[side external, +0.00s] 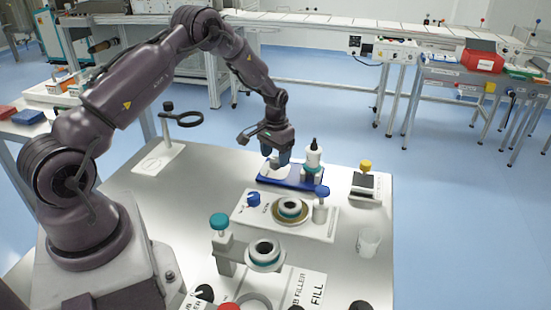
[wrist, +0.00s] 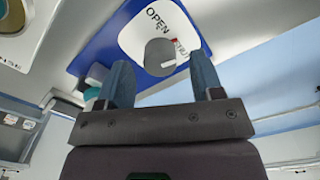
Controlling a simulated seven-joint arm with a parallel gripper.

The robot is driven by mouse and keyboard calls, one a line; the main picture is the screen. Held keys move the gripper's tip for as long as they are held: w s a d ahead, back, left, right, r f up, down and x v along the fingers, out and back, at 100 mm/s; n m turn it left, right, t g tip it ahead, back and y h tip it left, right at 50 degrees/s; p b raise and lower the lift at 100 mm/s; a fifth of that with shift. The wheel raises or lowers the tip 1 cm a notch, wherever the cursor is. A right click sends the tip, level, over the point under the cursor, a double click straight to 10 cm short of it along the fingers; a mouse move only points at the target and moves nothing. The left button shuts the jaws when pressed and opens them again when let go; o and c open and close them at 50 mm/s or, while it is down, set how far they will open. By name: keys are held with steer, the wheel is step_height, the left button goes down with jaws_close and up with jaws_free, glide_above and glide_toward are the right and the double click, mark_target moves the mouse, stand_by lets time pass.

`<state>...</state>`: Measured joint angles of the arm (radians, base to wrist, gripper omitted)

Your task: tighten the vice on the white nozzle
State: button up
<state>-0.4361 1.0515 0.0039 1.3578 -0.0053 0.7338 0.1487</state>
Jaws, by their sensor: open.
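My gripper (side external: 276,160) is open over the left part of a blue base plate (side external: 318,184). In the wrist view its two blue fingers (wrist: 159,61) are spread apart. A white dial plate (wrist: 138,35) marked OPEN lies on the blue plate (wrist: 92,52). A grey round knob (wrist: 159,52) on the dial shows between the fingertips; I cannot tell whether they touch it. The white nozzle (side external: 313,156) with a dark tip stands upright in a teal holder, which I take as the vice (side external: 310,174), right of my gripper. In the wrist view, teal and white parts (wrist: 95,80) are partly hidden behind the left finger.
Nearer is a teal-knobbed stand with a ring (side external: 266,254). A yellow-knobbed block (side external: 366,183) and a clear cup (side external: 368,242) stand right. A black ring stand (side external: 183,119) is at left back.

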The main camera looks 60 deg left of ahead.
mark_target(274, 160)
step_height(274, 160, up, 12)
steer(key=shift+f, duration=0.2)
steer(key=s+d+r+m+t, duration=0.1)
steer(key=s+d+r+t, duration=0.1)
steer(key=s+d+r, duration=0.7)
steer(key=s+d+r+m+t, duration=0.2)
steer(key=s+d+r, duration=0.8)
steer(key=s, duration=0.6)
steer(key=shift+d+r+t, duration=0.3)
steer(key=shift+d+t, duration=0.5)
steer(key=shift+d, duration=0.2)
steer(key=shift+s, duration=0.1)
